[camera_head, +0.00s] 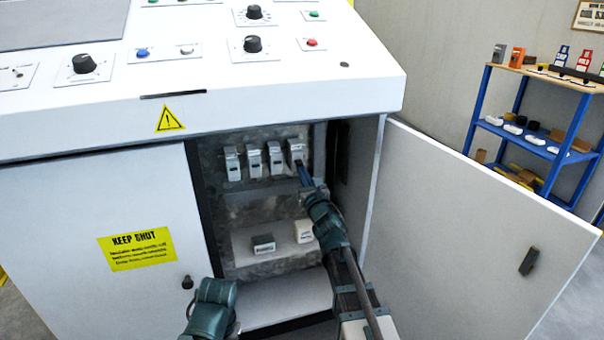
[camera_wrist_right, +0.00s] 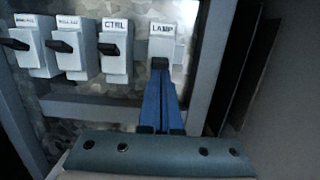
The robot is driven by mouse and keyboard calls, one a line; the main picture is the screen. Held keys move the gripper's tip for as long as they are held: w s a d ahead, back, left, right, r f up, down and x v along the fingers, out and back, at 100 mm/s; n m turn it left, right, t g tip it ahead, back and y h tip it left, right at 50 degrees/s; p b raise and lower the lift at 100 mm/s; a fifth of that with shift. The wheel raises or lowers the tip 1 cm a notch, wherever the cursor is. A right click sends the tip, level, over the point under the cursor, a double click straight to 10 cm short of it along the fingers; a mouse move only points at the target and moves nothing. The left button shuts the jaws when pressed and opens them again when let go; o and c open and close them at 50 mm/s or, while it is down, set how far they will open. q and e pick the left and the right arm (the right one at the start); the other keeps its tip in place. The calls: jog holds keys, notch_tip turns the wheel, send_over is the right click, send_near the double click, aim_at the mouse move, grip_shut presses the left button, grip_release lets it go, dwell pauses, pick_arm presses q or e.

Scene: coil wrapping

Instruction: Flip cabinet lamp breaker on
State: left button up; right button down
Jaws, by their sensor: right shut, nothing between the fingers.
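The lamp breaker (camera_head: 296,148) is the rightmost of a row of white breakers inside the open cabinet. In the right wrist view its LAMP label (camera_wrist_right: 162,29) is readable, and its dark lever (camera_wrist_right: 159,63) shows just above my fingertips. My right gripper (camera_head: 303,168) is inside the cabinet, its blue fingers shut and empty. In the right wrist view the fingertips (camera_wrist_right: 160,76) are at the lever's lower end; whether they touch it I cannot tell. Part of my left arm shows at the bottom of the head view, but its fingers do not.
The CTRL breaker (camera_wrist_right: 116,50) and others stand to the left. The cabinet door (camera_head: 470,235) is swung open to the right. A dark box (camera_head: 263,244) and a white box (camera_head: 303,231) are mounted lower inside. A blue shelf (camera_head: 530,140) stands at the right back.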

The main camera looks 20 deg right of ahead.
jog(key=shift+s+r, duration=0.15)
jog(key=shift+r, duration=0.15)
jog(key=shift+f, duration=0.15)
notch_tip(320, 180, down, 4)
jog(key=s+b, duration=0.2)
jog(key=b, duration=0.2)
jog(key=s+r+p, duration=0.6)
jog(key=r+p, duration=0.2)
jog(key=shift+s+d, duration=0.15)
jog(key=shift+s, duration=0.15)
